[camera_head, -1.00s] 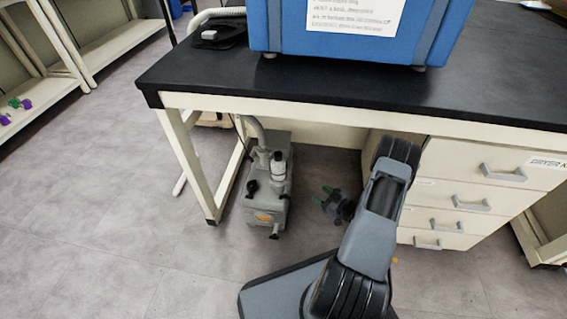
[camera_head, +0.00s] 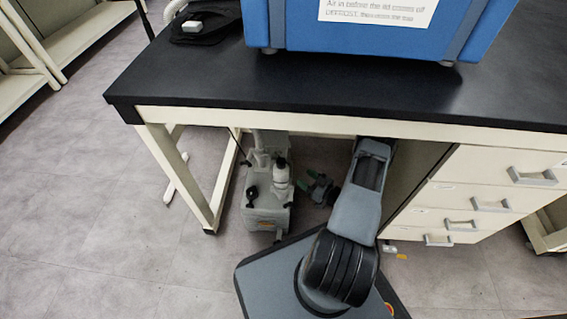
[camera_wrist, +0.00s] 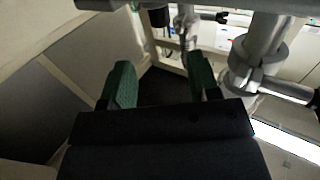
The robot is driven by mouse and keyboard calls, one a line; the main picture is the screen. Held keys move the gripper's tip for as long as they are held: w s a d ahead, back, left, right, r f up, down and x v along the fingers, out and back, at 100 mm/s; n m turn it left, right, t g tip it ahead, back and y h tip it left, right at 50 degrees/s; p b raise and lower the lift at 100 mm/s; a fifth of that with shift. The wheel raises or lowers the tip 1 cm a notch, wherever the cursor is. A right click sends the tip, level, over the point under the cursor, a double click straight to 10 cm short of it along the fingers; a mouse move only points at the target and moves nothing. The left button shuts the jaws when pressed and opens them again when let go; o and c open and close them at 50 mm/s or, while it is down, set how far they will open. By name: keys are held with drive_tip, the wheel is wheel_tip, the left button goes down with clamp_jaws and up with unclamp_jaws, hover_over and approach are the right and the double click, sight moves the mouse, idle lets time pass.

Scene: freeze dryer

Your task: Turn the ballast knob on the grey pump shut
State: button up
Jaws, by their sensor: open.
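The grey pump (camera_head: 268,212) stands on the floor under the bench, left of my arm. It has a white cylindrical fitting (camera_head: 281,178) on top and several small black knobs, one of them on its left side (camera_head: 252,192). I cannot tell which one is the ballast knob. My gripper (camera_head: 320,188), with green fingers, is just right of the pump under the bench, apart from it in the head view. In the wrist view my gripper (camera_wrist: 161,82) is open with nothing between its fingers. Pale pipe fittings (camera_wrist: 258,62) and dark knob-like parts show beyond and right of it.
The black bench top (camera_head: 200,85) overhangs the pump, with a blue machine (camera_head: 360,35) on it. A white bench leg (camera_head: 180,175) stands left of the pump. A drawer unit (camera_head: 470,195) stands right of my arm. The floor at left is clear.

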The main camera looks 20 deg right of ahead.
drive_tip(key=b+x, duration=0.3)
drive_tip(key=x, duration=0.8)
drive_tip(key=c, duration=0.9)
